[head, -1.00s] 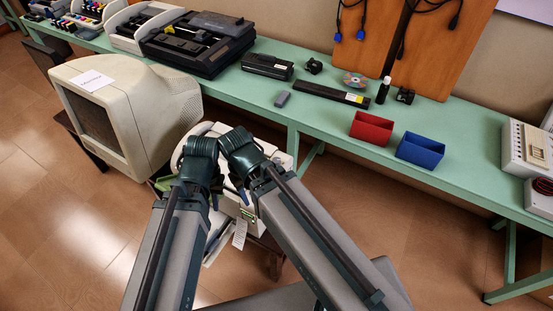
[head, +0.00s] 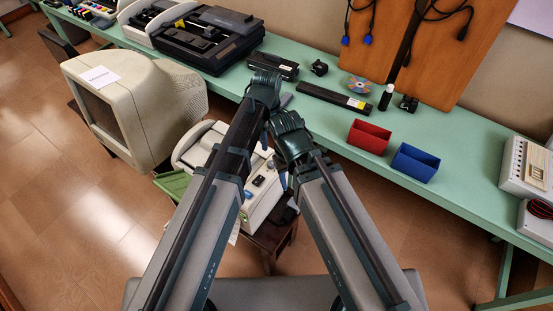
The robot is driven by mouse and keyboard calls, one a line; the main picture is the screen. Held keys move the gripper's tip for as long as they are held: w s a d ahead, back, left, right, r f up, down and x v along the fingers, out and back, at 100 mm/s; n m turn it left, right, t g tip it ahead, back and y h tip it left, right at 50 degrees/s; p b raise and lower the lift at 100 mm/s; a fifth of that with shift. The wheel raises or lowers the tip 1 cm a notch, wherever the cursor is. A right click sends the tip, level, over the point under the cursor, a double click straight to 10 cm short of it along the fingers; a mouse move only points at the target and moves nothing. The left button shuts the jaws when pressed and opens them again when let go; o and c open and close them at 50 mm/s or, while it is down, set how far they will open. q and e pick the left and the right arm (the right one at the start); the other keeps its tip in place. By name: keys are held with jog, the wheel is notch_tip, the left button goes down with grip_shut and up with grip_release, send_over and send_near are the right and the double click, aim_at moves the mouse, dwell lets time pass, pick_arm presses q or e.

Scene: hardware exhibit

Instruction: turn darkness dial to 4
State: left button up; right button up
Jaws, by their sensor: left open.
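A cream, printer-like machine (head: 262,205) sits on a low dark stool below the bench, partly hidden behind my arms. Its right face carries a small dark round control (head: 259,181) and a blue spot, too small to read. I cannot tell which control is the darkness dial or what it is set to. My left gripper (head: 264,88) is at the far end of the left arm, above and beyond the machine, near the bench's front edge. It is open and seems empty. My right arm's dark end (head: 290,130) is above the machine's right side. Its fingers cannot be made out.
A big CRT monitor (head: 140,105) stands left of the machine. The green bench (head: 455,180) behind holds a red bin (head: 368,137), a blue bin (head: 415,163), a black bar, a small bottle and a large dark machine (head: 210,40). The floor at left is clear.

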aim_at(271, 163)
pick_arm(q)
notch_tip(271, 163, down, 14)
jog(key=b, duration=1.4)
jog(key=shift+w, duration=0.15)
jog(key=shift+r, duration=0.1)
grip_shut()
